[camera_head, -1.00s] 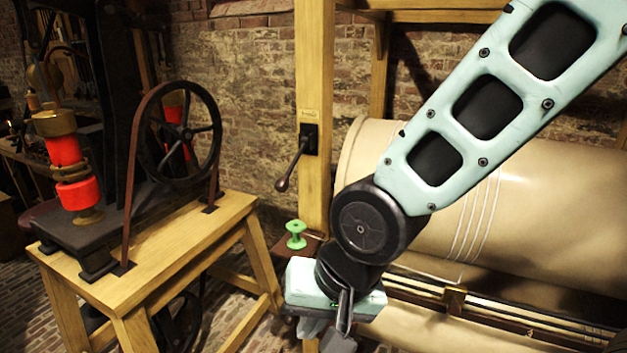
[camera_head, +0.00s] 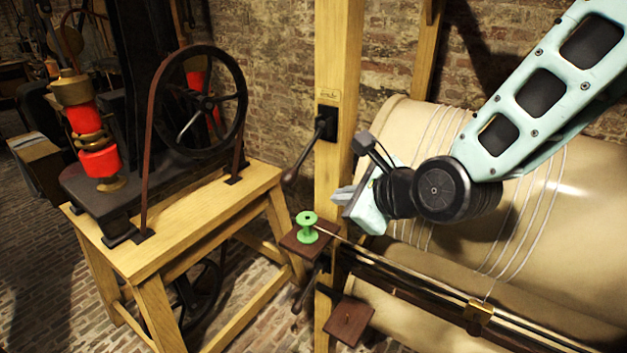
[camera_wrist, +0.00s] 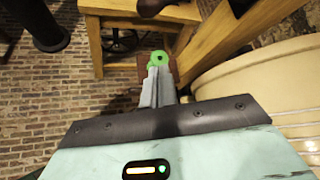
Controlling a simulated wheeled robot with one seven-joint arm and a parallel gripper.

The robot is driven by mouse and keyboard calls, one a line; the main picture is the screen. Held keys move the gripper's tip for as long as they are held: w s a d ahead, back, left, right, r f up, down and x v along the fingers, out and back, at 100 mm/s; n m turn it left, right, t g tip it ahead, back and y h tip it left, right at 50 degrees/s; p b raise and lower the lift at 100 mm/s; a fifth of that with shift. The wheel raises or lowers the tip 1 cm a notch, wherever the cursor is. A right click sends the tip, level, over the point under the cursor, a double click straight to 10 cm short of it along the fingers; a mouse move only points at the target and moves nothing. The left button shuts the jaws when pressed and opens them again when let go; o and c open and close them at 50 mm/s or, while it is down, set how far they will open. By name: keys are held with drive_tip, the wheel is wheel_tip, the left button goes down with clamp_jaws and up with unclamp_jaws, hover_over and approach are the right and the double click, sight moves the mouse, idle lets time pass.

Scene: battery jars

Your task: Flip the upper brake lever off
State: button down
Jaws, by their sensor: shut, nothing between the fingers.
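The upper brake lever (camera_head: 305,150) is a dark lever on a black mount on the wooden post. It slants down and left to a rounded knob. My gripper (camera_head: 337,195) is shut and empty, pointing left in front of the post. Its fingertips are to the right of the lever's knob and slightly lower in the head view, with a visible gap. In the wrist view the shut fingers (camera_wrist: 160,75) overlap the green spool (camera_wrist: 160,57) behind them. A dark rounded end (camera_wrist: 150,8) at the top edge of that view may be a lever knob; I cannot tell.
The green spool (camera_head: 307,226) stands on a small brown plate below my gripper. A second dark lever (camera_head: 306,287) hangs below that plate. A large cream drum (camera_head: 540,240) with a metal rail is at right. A wooden bench (camera_head: 180,225) with a black wheel machine stands left.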

sight(305, 152)
idle(0.3)
drive_tip(key=w+a+f+p, duration=0.2)
drive_tip(key=w+a+p, duration=0.2)
drive_tip(key=w+a, duration=0.2)
drive_tip(key=shift+w+a+p, duration=0.15)
drive_tip(key=shift+a+p, duration=0.2)
drive_tip(key=shift+p, duration=0.05)
drive_tip(key=shift+a, duration=0.1)
idle(0.5)
